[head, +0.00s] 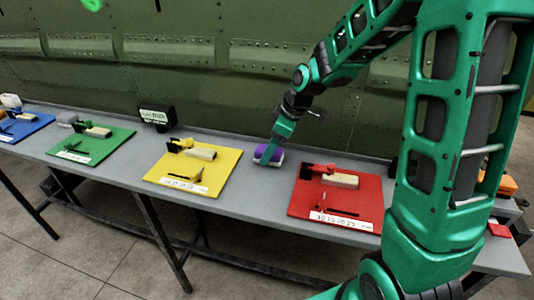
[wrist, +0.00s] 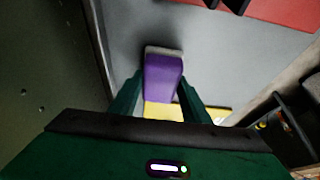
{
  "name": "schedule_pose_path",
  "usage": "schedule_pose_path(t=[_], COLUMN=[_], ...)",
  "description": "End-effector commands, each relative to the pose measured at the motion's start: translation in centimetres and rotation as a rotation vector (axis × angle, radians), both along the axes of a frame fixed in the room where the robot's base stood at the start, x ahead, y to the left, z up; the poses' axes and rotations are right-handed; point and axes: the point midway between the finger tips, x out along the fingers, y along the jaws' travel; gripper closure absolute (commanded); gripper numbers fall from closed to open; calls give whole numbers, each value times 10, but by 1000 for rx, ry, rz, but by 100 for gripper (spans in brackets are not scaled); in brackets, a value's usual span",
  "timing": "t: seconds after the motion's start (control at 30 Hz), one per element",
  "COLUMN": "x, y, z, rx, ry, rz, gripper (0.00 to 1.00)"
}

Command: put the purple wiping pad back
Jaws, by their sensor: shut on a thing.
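The purple wiping pad (head: 268,154) is at the grey bench top, between the yellow board and the red board, towards the back edge. It has a purple body and a pale grey layer along one side. My gripper (head: 277,147) reaches down to it from above. In the wrist view the pad (wrist: 162,78) sits between the two green fingers of my gripper (wrist: 157,98), which are shut on it. I cannot tell whether the pad touches the bench or is just above it.
The grey bench (head: 246,181) carries a red board (head: 365,201), a yellow board (head: 224,165), a green board (head: 112,144) and a blue board (head: 38,122), each with parts on it. A small black sign (head: 157,117) stands at the back. The green riveted panel (head: 235,90) rises behind the bench.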

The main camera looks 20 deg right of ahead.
Motion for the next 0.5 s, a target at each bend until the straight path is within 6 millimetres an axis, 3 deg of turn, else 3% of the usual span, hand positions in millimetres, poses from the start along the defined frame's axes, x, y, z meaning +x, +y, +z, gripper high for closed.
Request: schedule_pose_path(t=[0.1,0.27,0.3,0.33,0.37,0.5], x=[0,0,0,0,0,0], y=[0,0,0,0,0,0], z=[-10,-10,-10,-10,-10,-10], rx=[-1,-1,-1,-1,-1,-1], ry=[1,-1,-1,-1,-1,-1], rz=[0,0,0,0,0,0], gripper=[78,78,50,43,39,39])
